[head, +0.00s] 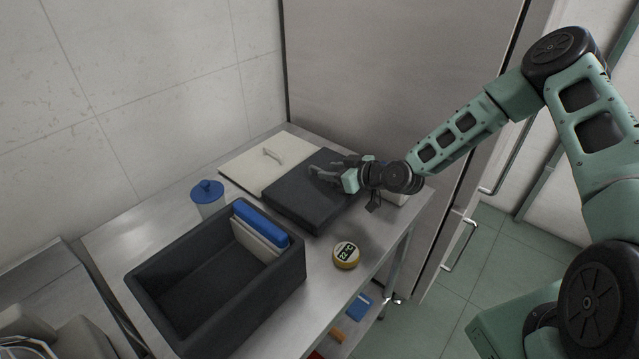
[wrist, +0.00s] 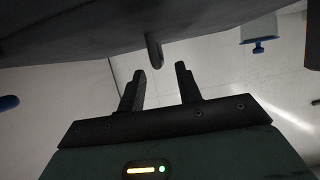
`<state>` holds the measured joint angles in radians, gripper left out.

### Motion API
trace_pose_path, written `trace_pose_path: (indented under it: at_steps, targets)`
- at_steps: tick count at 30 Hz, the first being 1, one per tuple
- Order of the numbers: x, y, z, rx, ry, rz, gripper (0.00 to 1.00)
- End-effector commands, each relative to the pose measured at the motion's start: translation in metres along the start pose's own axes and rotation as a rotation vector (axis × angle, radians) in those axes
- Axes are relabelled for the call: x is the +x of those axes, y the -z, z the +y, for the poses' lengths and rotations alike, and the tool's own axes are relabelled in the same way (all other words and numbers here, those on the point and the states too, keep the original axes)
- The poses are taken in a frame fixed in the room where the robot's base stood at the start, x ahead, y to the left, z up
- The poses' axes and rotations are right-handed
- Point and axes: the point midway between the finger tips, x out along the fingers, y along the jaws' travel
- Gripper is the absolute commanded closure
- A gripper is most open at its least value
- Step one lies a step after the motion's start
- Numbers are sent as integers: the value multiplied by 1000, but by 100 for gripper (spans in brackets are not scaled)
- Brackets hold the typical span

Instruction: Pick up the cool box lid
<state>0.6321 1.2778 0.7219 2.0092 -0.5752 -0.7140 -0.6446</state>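The cool box lid (head: 300,205) is a dark grey slab lying flat on the steel table, beyond the cool box. My gripper (head: 326,174) is over its far right part. In the wrist view the lid's dark surface (wrist: 70,28) fills the top, and a short dark peg, perhaps the end of a handle (wrist: 154,50), sticks out from it. My gripper's two fingers (wrist: 160,72) are apart with nothing between them; the peg lines up with the gap, just beyond the tips. The open dark cool box (head: 155,283) stands at the front left.
Blue and white slabs (head: 262,224) stand inside the cool box. A blue-topped jar (head: 207,190) stands behind it. A pale panel with a handle (head: 252,167) adjoins the lid. A round yellow thermometer (head: 345,256) sits near the table's right edge. A tall cabinet (head: 400,80) rises behind.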

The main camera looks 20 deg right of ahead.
Motion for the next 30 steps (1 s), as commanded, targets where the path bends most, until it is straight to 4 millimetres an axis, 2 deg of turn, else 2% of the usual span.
trace_pose_path:
  at_steps: [9, 18, 20, 22, 30]
  targets:
    - [38, -2, -1, 2, 1, 1, 66]
    - [43, -4, 0, 1, 0, 0, 66]
    - [43, -4, 0, 0, 0, 0, 79]
    - [43, -4, 0, 0, 1, 0, 99]
    - [43, -3, 0, 0, 0, 1, 100]
